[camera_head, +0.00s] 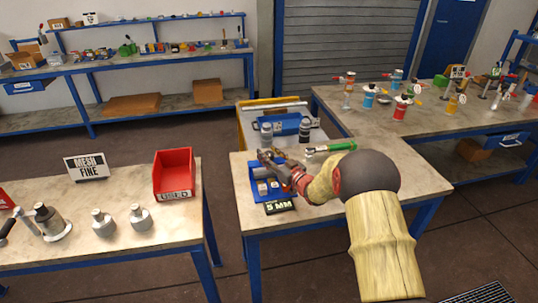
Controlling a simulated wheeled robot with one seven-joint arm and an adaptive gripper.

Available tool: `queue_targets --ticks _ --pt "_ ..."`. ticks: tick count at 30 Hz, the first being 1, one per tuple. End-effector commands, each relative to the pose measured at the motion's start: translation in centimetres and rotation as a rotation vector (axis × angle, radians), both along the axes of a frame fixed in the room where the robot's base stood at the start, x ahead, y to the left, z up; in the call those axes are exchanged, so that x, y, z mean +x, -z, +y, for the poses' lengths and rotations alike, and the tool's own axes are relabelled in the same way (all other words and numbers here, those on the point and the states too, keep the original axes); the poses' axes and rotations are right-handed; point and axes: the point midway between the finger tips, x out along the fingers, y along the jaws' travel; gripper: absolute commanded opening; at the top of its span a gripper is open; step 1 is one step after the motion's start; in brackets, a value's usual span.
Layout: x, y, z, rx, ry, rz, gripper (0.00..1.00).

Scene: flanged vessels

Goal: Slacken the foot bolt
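My arm reaches in from the lower right over the middle table (315,215). My gripper (268,158) is over the back part of a blue tray (255,191) holding small light-coloured pieces. The gripper is small and seen from behind, so I cannot tell whether it is open or holds anything. A green-handled tool (330,148) lies just right of the gripper. A black sign reading "5 MM" (279,205) stands at the tray's front. I cannot make out a foot bolt. Grey metal vessels (50,222) stand on the left table.
A red bin (174,174) and a "MESH FINE" sign (87,166) are on the left table. A cart with a blue case (285,126) stands behind the middle table. Several coloured vessels (402,108) stand on the right bench. Floor shows between the left and middle tables.

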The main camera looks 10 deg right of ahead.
Motion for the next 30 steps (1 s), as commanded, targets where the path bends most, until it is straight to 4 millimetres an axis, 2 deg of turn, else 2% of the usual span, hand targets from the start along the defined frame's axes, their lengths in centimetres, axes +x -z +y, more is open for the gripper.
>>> queue_targets --ticks 10,14,30 --pt "-0.1 0.1 0.0 0.001 0.0 0.001 0.49" --pt "-0.8 0.1 -0.4 0.0 0.001 0.002 0.49" --pt "-9.5 0.1 -4.2 0.0 0.002 0.001 0.49"
